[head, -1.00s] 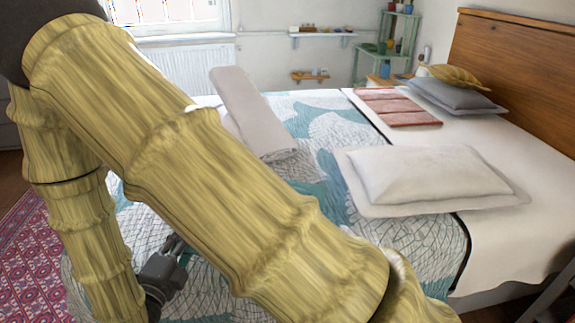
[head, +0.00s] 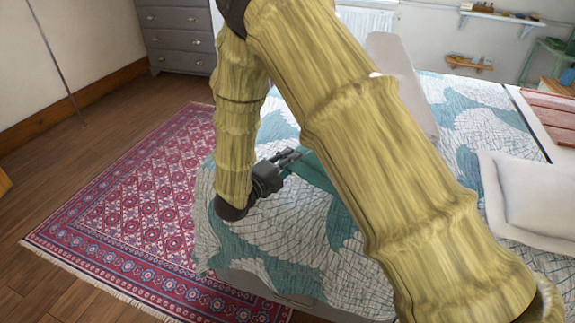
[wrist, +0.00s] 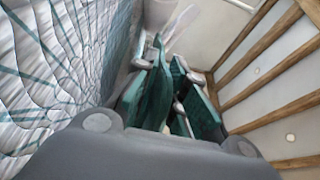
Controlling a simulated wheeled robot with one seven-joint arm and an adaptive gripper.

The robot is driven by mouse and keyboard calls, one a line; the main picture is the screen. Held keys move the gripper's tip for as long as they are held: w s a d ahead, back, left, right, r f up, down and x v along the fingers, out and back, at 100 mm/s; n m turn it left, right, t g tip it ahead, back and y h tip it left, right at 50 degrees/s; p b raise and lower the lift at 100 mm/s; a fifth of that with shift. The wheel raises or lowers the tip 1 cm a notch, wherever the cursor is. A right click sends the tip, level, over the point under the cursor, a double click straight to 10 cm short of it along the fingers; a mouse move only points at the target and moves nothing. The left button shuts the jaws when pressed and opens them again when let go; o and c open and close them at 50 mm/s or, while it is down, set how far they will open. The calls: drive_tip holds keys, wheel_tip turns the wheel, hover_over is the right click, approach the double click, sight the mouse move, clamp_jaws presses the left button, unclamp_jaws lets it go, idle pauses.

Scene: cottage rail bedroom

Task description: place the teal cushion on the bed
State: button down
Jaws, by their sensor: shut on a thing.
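My gripper (head: 292,158) is shut on the teal cushion (head: 316,171), which shows beside the fingers over the near part of the bed (head: 290,233). My arm hides much of the cushion in the head view. In the wrist view, parts of the teal cushion (wrist: 155,98) show at and between the fingertips, in front of the camera. The bed has a white and teal leaf-patterned quilt (wrist: 45,75), which fills the left of the wrist view. I cannot tell whether the cushion touches the quilt.
A pale folded item (head: 400,75) lies behind my arm. A red patterned rug (head: 150,205) covers the floor at left, with a grey dresser (head: 180,35) beyond it.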

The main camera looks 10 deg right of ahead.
drive_tip(key=shift+w+f, duration=0.1)
drive_tip(key=shift+w, duration=1)
drive_tip(key=shift+s+f, duration=0.1)
drive_tip(key=shift+f, duration=1.6)
drive_tip(key=shift+f+b, duration=0.1)
drive_tip(key=shift+b, duration=0.2)
drive_tip(key=c, duration=1.5)
unclamp_jaws()
drive_tip(key=shift+o, duration=0.2)
drive_tip(key=shift+a, duration=0.1)
drive_tip(key=v, duration=1.2)
drive_tip(key=shift+p, duration=0.3)
